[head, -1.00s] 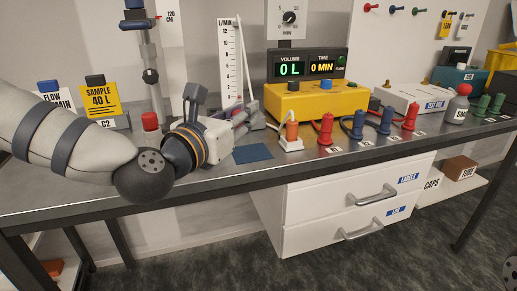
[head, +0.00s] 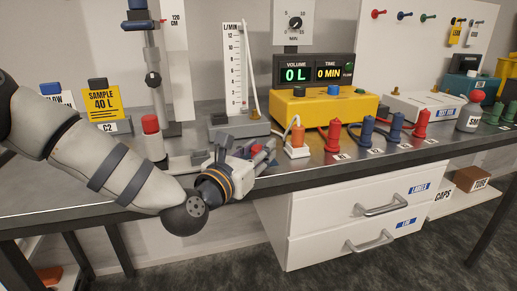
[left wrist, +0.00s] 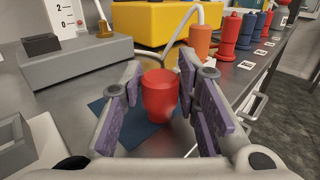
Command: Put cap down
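My left gripper (left wrist: 162,88) is low over the bench at its front, with its fingers on either side of a red cap (left wrist: 160,97). A dark blue mat (left wrist: 108,106) lies below and behind the cap in the left wrist view. I cannot tell whether the cap touches the mat. In the head view my left gripper (head: 262,152) hides most of the mat, and only bits of red show at its fingers. My right gripper is not in view.
A grey flow-meter base (head: 238,127) stands behind the gripper. An orange plug (head: 297,135) on a white block and several red and blue plugs line the bench to the right, before the yellow meter box (head: 320,107). A red-topped holder (head: 152,138) stands left.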

